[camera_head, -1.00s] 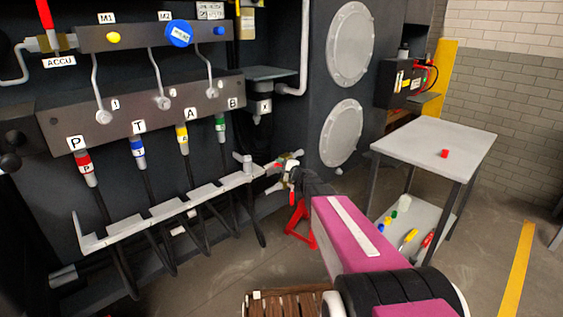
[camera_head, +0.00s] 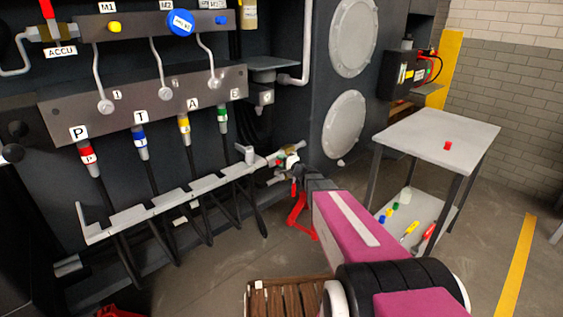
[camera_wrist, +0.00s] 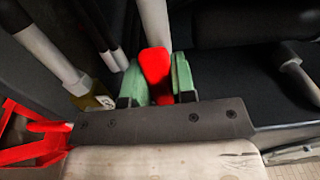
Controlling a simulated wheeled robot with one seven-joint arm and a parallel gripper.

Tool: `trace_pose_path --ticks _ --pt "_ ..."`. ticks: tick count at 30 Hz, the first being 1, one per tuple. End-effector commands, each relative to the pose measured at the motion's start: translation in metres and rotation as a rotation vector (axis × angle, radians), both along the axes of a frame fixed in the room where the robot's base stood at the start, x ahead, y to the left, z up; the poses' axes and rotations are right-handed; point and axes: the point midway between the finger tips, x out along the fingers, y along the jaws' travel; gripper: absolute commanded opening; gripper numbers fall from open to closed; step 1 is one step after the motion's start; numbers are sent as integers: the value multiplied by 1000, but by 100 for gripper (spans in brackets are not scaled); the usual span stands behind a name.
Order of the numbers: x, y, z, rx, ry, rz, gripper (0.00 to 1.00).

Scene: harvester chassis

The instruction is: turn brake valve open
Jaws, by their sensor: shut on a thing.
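The brake valve shows in the head view as a small brass fitting (camera_head: 292,147) on a pipe at the right end of the grey hose rack. In the wrist view a brass fitting with a label (camera_wrist: 94,98) sits on a pale pipe to the left. A red handle (camera_wrist: 155,65) stands between the green finger pads of my gripper (camera_wrist: 158,78), which is shut on it. In the head view my gripper (camera_head: 291,164) is small beside the valve, and it largely hides the handle there. How far the handle is turned cannot be told.
The hose rack (camera_head: 150,213) and hanging hoses lie left of my gripper. A red stand (camera_head: 299,216) is below it, and a red frame shows in the wrist view (camera_wrist: 28,140). A grey table (camera_head: 430,140) stands to the right. A wooden pallet (camera_head: 285,300) lies in front.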

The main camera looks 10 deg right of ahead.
Motion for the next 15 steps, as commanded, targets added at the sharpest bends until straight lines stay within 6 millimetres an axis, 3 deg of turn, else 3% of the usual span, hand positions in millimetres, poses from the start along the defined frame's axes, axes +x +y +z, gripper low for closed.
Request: trace_pose_path --ticks 2,3,4,15 --pt "-1 0 -2 -13 -2 2 0" --pt "-1 0 -2 -13 -2 2 37" --pt "-1 0 -2 -12 -2 1 47" --pt "-4 -2 -1 -6 -1 0 50"
